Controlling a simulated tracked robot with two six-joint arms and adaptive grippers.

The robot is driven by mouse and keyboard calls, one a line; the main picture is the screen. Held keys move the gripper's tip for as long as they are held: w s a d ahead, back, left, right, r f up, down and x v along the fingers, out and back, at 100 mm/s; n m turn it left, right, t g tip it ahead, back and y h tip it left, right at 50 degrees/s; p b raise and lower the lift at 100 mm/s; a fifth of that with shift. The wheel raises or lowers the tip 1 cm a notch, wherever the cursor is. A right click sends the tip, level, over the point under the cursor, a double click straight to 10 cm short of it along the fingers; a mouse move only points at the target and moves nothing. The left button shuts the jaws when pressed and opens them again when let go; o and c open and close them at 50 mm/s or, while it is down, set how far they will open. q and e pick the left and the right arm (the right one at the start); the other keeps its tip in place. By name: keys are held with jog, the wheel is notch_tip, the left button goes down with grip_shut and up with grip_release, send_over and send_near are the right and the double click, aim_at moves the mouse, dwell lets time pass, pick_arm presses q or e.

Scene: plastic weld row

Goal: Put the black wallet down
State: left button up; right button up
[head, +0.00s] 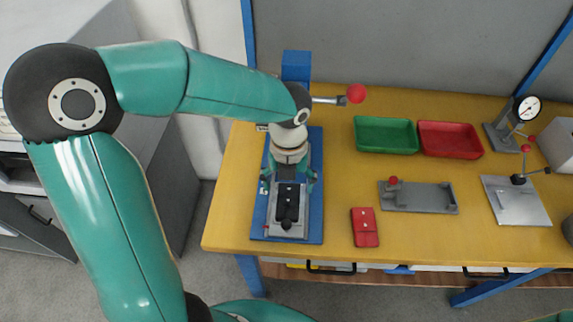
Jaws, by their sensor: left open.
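The black wallet (289,205) appears as a dark, flat rectangular piece on the grey fixture (303,228) of a blue-based machine (258,230) at the left of the yellow bench. My left gripper (288,183) points down over the far end of the wallet. Its teal fingers are spread, one on each side, apart from the wallet as far as I can see. The gripper hides part of the machine and the wallet's far end. My right gripper is not in view.
A red case (365,228) lies right of the machine. Green (385,135) and red (449,139) trays stand behind. A grey fixture (418,197) and a dial gauge stand (503,135) are further right. A red-knobbed lever (345,98) sticks out near my left wrist. Bare bench lies between these.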

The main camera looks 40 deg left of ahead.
aim_at(289, 200)
pick_arm(q)
notch_tip(289, 200, up, 6)
jog(key=shift+f, duration=0.1)
jog(key=shift+w, duration=0.1)
dwell(0.7)
